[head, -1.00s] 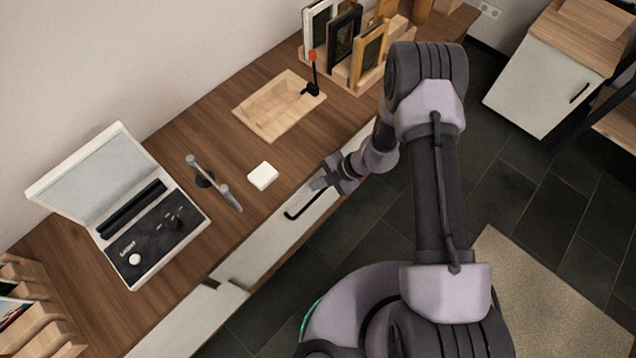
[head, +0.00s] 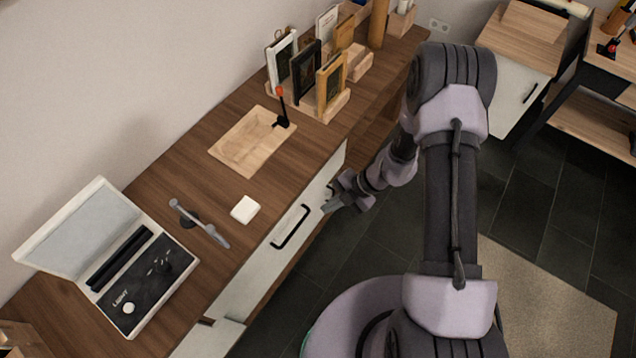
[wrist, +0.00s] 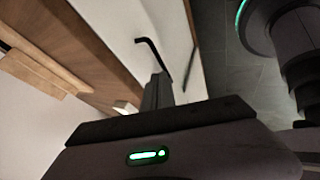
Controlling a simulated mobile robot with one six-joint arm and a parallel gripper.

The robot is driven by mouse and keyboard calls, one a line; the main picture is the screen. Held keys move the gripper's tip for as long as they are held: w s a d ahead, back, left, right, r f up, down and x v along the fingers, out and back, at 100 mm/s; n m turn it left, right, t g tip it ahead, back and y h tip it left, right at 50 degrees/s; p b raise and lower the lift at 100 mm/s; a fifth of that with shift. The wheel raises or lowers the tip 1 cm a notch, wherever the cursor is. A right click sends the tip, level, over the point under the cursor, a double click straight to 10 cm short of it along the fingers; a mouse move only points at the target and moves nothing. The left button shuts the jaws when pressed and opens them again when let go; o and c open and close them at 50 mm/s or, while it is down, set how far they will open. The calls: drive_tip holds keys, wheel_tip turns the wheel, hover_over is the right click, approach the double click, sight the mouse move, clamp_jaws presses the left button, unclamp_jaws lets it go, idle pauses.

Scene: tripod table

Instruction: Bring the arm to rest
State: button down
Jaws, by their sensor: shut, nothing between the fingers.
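My gripper (head: 328,203) is shut and empty. In the head view it is in front of the sideboard's white drawer fronts, to the right of the black bar handle (head: 291,227) and apart from it. In the wrist view the closed fingers (wrist: 157,92) point up the picture toward the drawer front, with the black handle (wrist: 150,50) beyond them. My arm reaches forward from the base, bent at the elbow.
The wooden sideboard top (head: 190,172) carries an open white case (head: 165,325), a grey-handled tool (head: 200,222), a white block (head: 245,209), a wooden tray (head: 232,150) and picture frames (head: 306,75). Dark floor tiles (head: 400,240) are clear right of the sideboard. A white cabinet (head: 508,100) stands farther back.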

wheel_tip(320, 180, up, 22)
drive_tip(key=n+t+h+b, duration=0.2)
drive_tip(key=n+b, duration=0.1)
drive_tip(key=n, duration=1.5)
drive_tip(key=s+d+r+n+t+h+b, duration=0.1)
drive_tip(key=s+d+r+n+t+b, duration=0.1)
drive_tip(key=s+r+n, duration=0.4)
drive_tip(key=s+d+r+n+t+h+b, duration=0.1)
drive_tip(key=s+d+r+n, duration=0.3)
drive_tip(key=n, duration=1.2)
drive_tip(key=s+r+t+h, duration=0.1)
drive_tip(key=s+r, duration=0.2)
drive_tip(key=s, duration=0.3)
drive_tip(key=shift+b, duration=0.35)
